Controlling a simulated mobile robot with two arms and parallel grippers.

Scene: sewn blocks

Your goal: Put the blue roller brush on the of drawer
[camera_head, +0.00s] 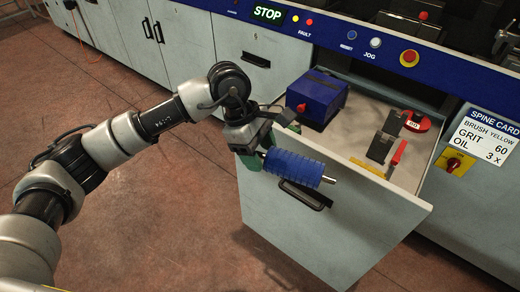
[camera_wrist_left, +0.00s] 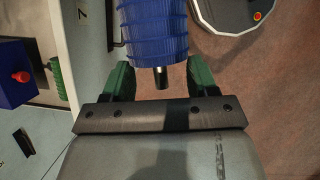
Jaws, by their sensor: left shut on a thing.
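The blue roller brush (camera_head: 293,168), a ribbed blue cylinder with a metal shaft, is held in the air by my left gripper (camera_head: 252,152). It lies roughly level across the front of the open drawer (camera_head: 325,232), near the drawer's black handle. In the left wrist view the brush (camera_wrist_left: 152,25) is at the top, its shaft end between the green fingers of the gripper (camera_wrist_left: 160,78). The left gripper is shut on the brush. My right gripper is not in view.
The drawer holds a blue box (camera_head: 317,95) with a red knob, black blocks (camera_head: 381,147), a red-handled tool (camera_head: 397,157), a red round item (camera_head: 417,121) and a yellow piece (camera_head: 367,167). Bare drawer floor (camera_head: 358,112) shows between them. A control panel (camera_head: 330,32) runs above.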

